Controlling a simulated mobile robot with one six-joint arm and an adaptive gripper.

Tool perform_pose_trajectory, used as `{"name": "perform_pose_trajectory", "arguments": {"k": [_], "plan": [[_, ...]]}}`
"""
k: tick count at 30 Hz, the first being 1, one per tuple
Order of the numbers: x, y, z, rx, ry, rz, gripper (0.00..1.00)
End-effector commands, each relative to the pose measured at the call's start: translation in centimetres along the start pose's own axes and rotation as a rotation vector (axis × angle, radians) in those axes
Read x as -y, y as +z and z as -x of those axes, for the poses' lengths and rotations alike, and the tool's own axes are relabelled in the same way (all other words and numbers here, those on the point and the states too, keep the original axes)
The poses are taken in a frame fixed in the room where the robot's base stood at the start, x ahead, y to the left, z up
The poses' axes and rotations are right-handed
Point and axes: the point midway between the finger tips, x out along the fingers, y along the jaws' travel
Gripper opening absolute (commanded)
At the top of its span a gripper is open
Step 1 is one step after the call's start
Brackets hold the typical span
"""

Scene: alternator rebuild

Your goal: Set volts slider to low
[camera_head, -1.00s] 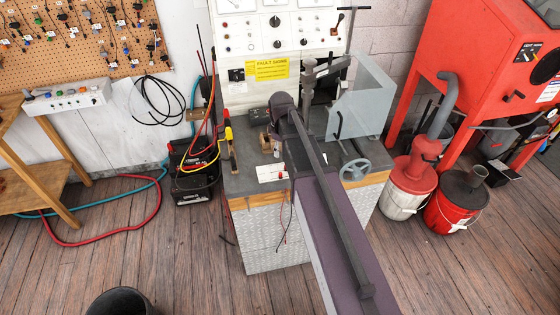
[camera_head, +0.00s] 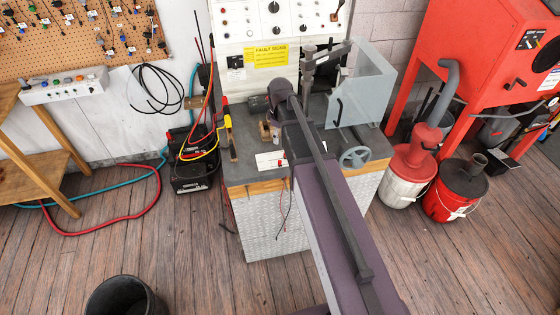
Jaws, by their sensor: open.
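The volts slider cannot be made out. A white test panel (camera_head: 232,32) with knobs and switches stands at the back of the bench, its top cut off by the picture edge. My gripper does not show; the arm covers part of the bench and panel.
A red cabinet (camera_head: 460,40) and two buckets are at right. A dark bin (camera_head: 125,298) is at lower left. Floor between is clear.

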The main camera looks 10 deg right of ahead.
Motion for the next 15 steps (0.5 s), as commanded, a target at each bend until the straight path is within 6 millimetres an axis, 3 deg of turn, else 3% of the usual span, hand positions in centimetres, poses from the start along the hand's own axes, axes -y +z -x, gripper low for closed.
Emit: {"name": "perform_pose_trajectory", "arguments": {"k": [15], "plan": [[0.0,0.0,-4.3,0.0,0.0,0.0,0.57]]}}
